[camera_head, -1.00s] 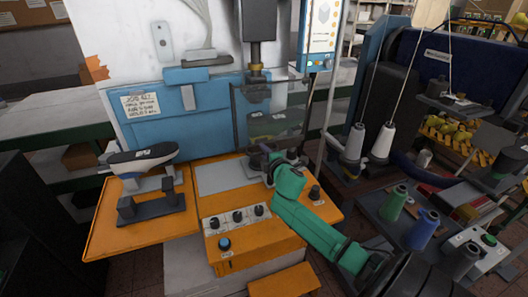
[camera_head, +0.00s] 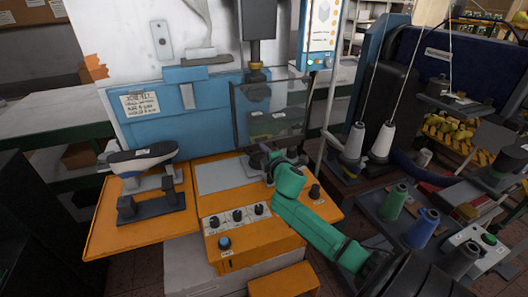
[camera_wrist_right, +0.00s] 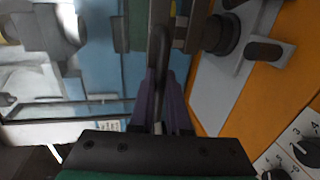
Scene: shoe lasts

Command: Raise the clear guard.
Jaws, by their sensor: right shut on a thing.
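The clear guard (camera_head: 268,108) is a see-through panel with thin dark edges in front of the orange and blue machine, below its dark vertical head. It hangs over the grey bed plate (camera_head: 222,175). My right gripper (camera_head: 268,160), on a green and black arm, is at the guard's lower edge. In the right wrist view its purple fingers (camera_wrist_right: 160,95) are shut around a dark bar (camera_wrist_right: 159,52), which looks like the guard's handle. How the bar joins the panel is hard to see. My left gripper is not in view.
A shoe last (camera_head: 142,157) rests on a dark stand at the left of the orange table (camera_head: 110,228). A knob panel (camera_head: 237,217) is at the front. Thread cones (camera_head: 382,143) and spools (camera_head: 422,228) stand to the right. A screen (camera_head: 321,25) hangs above.

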